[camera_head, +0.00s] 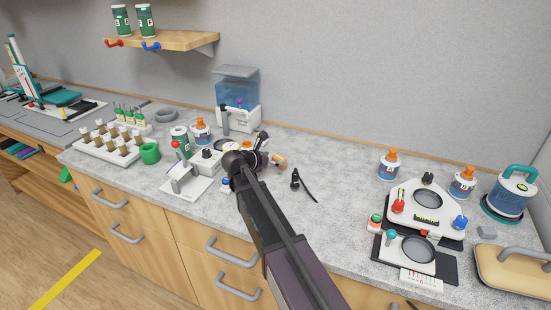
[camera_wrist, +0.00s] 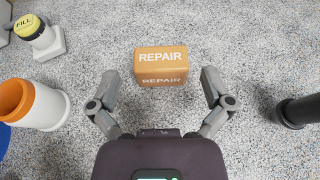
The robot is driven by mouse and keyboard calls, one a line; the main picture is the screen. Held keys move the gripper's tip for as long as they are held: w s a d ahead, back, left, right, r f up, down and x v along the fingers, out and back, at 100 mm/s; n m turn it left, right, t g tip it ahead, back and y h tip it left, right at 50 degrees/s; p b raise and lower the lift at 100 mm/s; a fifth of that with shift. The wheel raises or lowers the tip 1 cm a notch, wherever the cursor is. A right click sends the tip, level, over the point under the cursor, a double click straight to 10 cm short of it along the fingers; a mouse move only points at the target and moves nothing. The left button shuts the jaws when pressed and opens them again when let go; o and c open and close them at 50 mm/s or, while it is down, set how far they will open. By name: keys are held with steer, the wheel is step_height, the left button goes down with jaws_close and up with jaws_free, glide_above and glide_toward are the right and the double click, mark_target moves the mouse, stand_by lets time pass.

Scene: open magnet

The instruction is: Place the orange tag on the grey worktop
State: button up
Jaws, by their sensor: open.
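The orange tag (camera_wrist: 161,66) is a small block with white REPAIR lettering. In the wrist view it rests on, or just above, the grey speckled worktop (camera_wrist: 250,45); I cannot tell which. My gripper (camera_wrist: 159,84) is open, with one finger on each side of the tag and a visible gap at both sides. In the head view my gripper (camera_head: 249,157) is over the middle of the worktop (camera_head: 330,170), and my arm hides part of the surface below it.
In the wrist view, a white piece with an orange rim (camera_wrist: 38,104) lies left, a yellow FILL cap (camera_wrist: 27,25) upper left, and a dark cylinder (camera_wrist: 297,111) right. In the head view, a white lever device (camera_head: 186,187) stands left of my gripper.

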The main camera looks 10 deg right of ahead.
steer(key=p+v, duration=0.3)
steer(key=v, duration=0.6)
steer(key=shift+s+r, duration=0.1)
steer(key=shift+r, duration=0.05)
steer(key=shift+p+v, duration=0.45)
steer(key=shift+v, duration=0.45)
steer(key=shift+a, duration=0.1)
steer(key=shift+s, duration=0.1)
